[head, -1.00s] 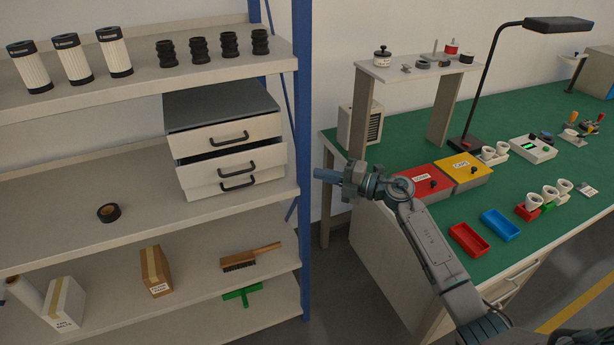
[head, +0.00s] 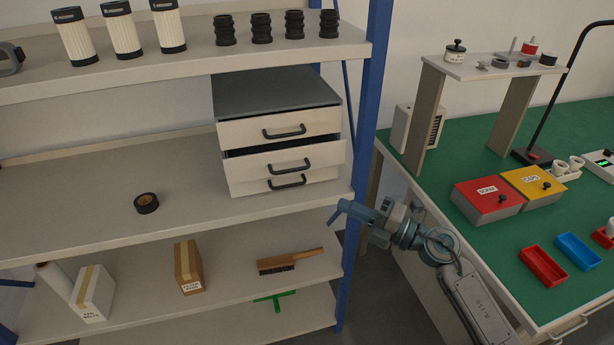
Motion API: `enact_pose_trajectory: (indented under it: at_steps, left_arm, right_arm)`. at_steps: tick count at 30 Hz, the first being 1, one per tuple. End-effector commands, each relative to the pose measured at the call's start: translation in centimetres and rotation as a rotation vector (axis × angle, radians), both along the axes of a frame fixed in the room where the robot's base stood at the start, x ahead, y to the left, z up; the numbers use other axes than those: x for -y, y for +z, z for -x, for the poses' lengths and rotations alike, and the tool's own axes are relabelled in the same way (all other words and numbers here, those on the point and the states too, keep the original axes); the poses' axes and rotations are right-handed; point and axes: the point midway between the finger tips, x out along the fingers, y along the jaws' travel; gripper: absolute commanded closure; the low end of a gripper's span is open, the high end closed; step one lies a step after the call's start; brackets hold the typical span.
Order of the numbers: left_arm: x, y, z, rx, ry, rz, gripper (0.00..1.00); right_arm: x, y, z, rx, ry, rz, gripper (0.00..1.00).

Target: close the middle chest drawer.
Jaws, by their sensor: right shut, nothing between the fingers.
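A small grey-topped chest of drawers (head: 277,94) stands on the shelf's middle level. Its middle drawer (head: 260,167) is partly pulled out, with a dark opening showing above its front. The top drawer (head: 255,130) and the bottom drawer (head: 250,188) look shut; the middle drawer's front hides part of the bottom one. Each has a black handle. My right gripper (head: 338,212) is shut and empty. It shows in front of the blue shelf post, below and right of the chest, apart from the drawers. My left gripper is not in view.
A blue shelf post (head: 369,100) rises just right of the chest. Black tape (head: 146,203) lies on the same level, left of the chest. A green-topped workbench (head: 450,235) with red and yellow boxes stands at right. The shelf directly left of the chest is clear.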

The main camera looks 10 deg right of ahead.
Motion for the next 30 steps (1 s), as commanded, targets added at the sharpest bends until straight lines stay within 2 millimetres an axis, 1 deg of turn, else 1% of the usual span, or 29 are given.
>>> enact_pose_trajectory:
  at_steps: [1,3,6,9,15,17,18,21,24,30]
  left_arm:
    - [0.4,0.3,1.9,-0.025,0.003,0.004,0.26]
    - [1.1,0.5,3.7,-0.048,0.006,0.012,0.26]
    - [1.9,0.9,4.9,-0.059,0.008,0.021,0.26]
    - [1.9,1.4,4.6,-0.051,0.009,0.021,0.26]
    - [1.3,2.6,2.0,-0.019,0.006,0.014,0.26]
    - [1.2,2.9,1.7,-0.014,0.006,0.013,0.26]
    - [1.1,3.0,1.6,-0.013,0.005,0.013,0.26]
    - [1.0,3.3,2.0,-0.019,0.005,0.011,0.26]
    - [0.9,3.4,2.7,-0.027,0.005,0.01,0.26]
    - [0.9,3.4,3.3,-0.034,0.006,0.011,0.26]
  right_arm:
    - [-0.6,0.5,-0.5,0.001,0.0,-0.006,1.0]
    - [-1.3,0.7,-1.2,0.0,-0.001,-0.007,1.0]
    - [-2.4,0.9,-2.2,0.0,-0.001,-0.007,1.0]
    - [-3.6,1.1,-3.3,0.0,-0.001,-0.007,1.0]
    - [-6.2,1.5,-5.5,-0.002,0.001,-0.006,1.0]
    - [-6.5,1.6,-6.3,-0.002,0.001,-0.003,1.0]
    - [-6.4,1.7,-7.0,-0.001,-0.001,-0.002,1.0]
    - [-6.5,1.8,-8.3,-0.003,0.0,-0.001,1.0]
    - [-6.5,1.9,-9.1,-0.002,0.001,0.0,1.0]
    - [-6.5,1.8,-9.6,-0.003,0.001,0.0,1.0]
